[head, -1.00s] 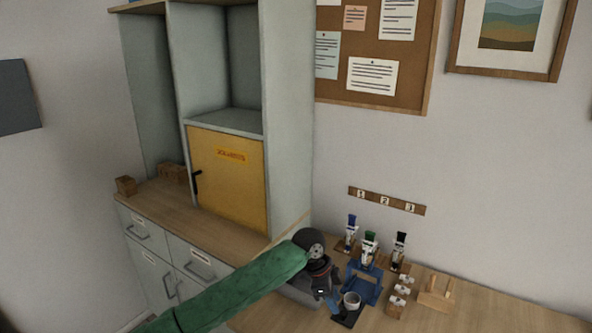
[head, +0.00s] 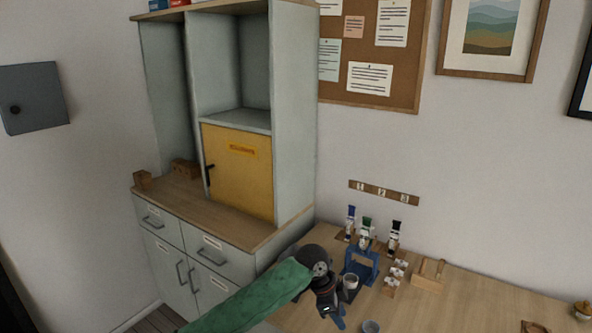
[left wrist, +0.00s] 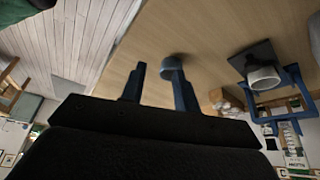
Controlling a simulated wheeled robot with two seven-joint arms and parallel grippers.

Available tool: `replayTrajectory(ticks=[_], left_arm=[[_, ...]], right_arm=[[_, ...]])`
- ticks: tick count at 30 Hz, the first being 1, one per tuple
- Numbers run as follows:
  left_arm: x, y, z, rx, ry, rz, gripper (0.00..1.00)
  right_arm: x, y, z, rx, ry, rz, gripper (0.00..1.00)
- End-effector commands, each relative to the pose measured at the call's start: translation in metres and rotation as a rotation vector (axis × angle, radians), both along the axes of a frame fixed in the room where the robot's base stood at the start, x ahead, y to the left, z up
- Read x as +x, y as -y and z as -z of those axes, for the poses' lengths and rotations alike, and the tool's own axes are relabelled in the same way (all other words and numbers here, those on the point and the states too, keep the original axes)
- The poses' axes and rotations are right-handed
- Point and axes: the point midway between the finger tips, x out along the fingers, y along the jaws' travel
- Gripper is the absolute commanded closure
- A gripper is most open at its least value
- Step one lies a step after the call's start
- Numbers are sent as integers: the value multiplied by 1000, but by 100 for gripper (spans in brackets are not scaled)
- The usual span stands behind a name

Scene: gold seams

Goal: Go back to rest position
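My left gripper (head: 338,322) is low in the head view, over the wooden bench at the end of my green-sleeved arm. The left wrist view shows its two blue fingers (left wrist: 157,82) apart, with nothing held between them. A small grey cup (head: 371,327) stands on the bench just right of the gripper; in the left wrist view a round cup (left wrist: 172,66) shows by the right fingertip, and I cannot tell whether they touch. A white cup (head: 350,281) sits on a dark pad at the blue stand (head: 362,265), apart from the gripper. My right gripper is not in view.
A grey cabinet (head: 295,120) with a yellow door (head: 240,172) rises at left. The bench at right is mostly clear.

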Motion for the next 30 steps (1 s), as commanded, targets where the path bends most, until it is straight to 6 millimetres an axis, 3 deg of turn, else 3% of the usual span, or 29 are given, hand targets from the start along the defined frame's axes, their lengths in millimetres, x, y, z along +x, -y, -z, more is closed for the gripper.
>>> replayTrajectory(ticks=[9,17,30], left_arm=[[-32,-1,20,-46,-13,-92,69],[-69,-14,41,-97,-30,-249,69],[-130,-68,75,-139,-65,-580,69]], right_arm=[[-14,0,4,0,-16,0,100],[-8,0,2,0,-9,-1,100],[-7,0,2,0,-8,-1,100]])
